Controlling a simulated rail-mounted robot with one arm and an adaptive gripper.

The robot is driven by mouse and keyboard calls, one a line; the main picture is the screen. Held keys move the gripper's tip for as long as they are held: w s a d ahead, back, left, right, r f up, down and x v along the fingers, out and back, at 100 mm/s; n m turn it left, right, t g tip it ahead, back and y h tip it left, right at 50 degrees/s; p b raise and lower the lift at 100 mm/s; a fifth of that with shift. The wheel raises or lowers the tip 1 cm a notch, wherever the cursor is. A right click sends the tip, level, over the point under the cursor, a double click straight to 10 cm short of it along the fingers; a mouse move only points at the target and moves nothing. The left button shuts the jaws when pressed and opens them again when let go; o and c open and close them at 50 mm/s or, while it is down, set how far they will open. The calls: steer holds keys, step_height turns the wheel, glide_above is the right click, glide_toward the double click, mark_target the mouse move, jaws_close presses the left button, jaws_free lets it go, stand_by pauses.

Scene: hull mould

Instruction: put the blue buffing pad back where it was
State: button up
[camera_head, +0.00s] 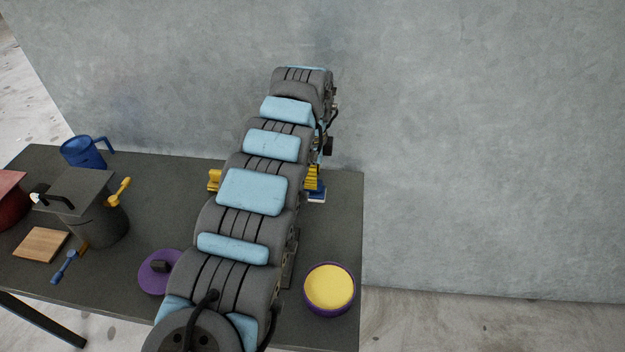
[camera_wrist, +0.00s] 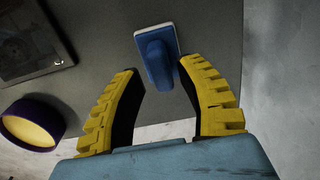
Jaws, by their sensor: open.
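The blue buffing pad (camera_wrist: 160,55) lies on the dark table with its handle up and a white edge showing in the wrist view. In the head view, part of the pad (camera_head: 317,196) shows beside my arm, near the table's right edge. My gripper (camera_wrist: 160,72) is open and empty above the table, its yellow fingers on either side of the pad's near end. I cannot tell how far above the pad the fingertips are. In the head view my arm hides most of the gripper.
A purple bowl with yellow inside (camera_head: 330,289) stands at the table's front right. A dark flat panel (camera_wrist: 30,40) lies nearby. The table (camera_head: 345,230) ends just right.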

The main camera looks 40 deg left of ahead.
step_height(320, 180, up, 9)
steer(key=p, duration=0.2)
steer(key=shift+r+p, duration=0.2)
steer(key=shift+p, duration=0.15)
steer(key=shift+w, duration=0.1)
